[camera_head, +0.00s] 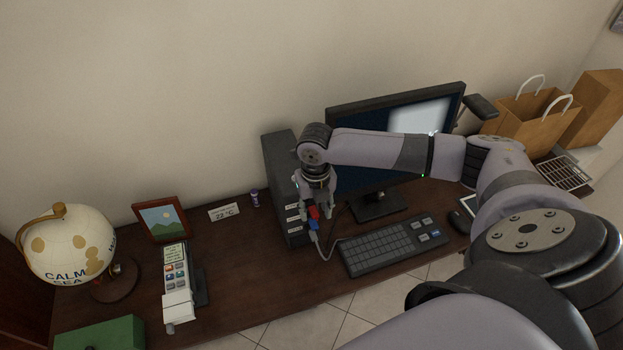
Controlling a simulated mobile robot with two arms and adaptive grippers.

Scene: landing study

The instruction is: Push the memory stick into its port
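The computer tower (278,165) stands dark and upright at the middle of the desk, with several small white labels on its front. A small red piece (313,212), which may be the memory stick, shows at the tower's front. Just below it is a blue plug (315,225) on a grey cable. My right gripper (317,212) points down in front of the tower, its fingers apart on either side of the red piece. I see no finger closed on it. The port itself is hidden or too small to make out. My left gripper is out of view.
A keyboard (391,246) lies right of the cable, before the monitor (350,110). Paper bags (530,115) stand at right. Desk between phone and tower is mostly clear.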

